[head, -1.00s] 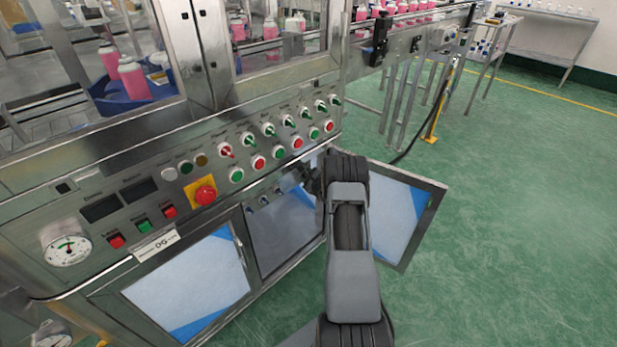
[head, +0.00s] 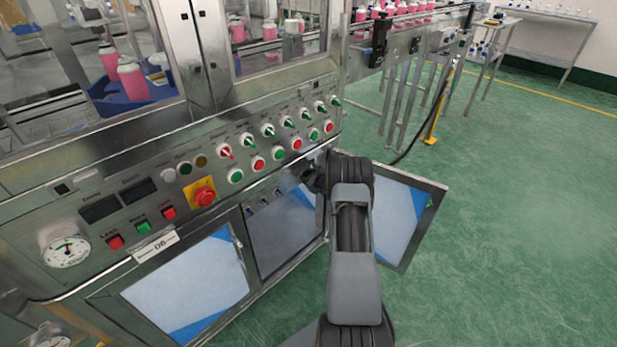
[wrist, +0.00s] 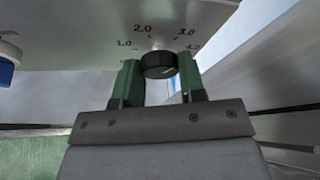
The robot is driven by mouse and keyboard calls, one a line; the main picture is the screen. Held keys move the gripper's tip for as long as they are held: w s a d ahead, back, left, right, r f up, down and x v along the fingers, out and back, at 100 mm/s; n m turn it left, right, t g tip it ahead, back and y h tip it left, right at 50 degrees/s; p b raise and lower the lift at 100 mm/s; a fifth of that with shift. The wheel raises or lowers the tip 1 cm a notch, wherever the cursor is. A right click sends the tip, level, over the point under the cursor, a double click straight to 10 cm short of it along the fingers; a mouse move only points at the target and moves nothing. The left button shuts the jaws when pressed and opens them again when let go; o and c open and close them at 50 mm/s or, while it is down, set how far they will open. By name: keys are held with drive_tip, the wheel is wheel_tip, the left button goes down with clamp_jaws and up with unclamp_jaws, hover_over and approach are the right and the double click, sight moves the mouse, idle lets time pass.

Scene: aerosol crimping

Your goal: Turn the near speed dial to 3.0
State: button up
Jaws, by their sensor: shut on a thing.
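The near speed dial (wrist: 158,66) is a dark round knob on a pale panel in the wrist view. Printed marks 1.0, 2.0 and 3.0 run around it, with a fainter one at the right. A small pale mark shows on the knob, but I cannot read its setting exactly. My gripper (wrist: 159,76) has its two green fingers on either side of the knob, shut on it. In the head view my dark wrist reaches into the open lower cabinet (head: 282,240), and the fingers and held dial are hidden there.
The open cabinet door (head: 436,213) stands to the right of my arm. Above is a sloped control panel with several switches, buttons and a red emergency stop (head: 204,194). A blue-and-white part (wrist: 7,62) shows at the wrist view's left edge. Green floor at right is clear.

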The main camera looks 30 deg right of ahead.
drive_tip(key=o, duration=0.9)
drive_tip(key=shift+s+r, duration=0.15)
drive_tip(key=shift+s, duration=0.1)
drive_tip(key=s+p, duration=0.1)
drive_tip(key=s, duration=0.5)
drive_tip(key=s+p, duration=0.1)
drive_tip(key=s, duration=0.5)
drive_tip(key=shift+s+d, duration=0.2)
drive_tip(key=shift+s, duration=0.1)
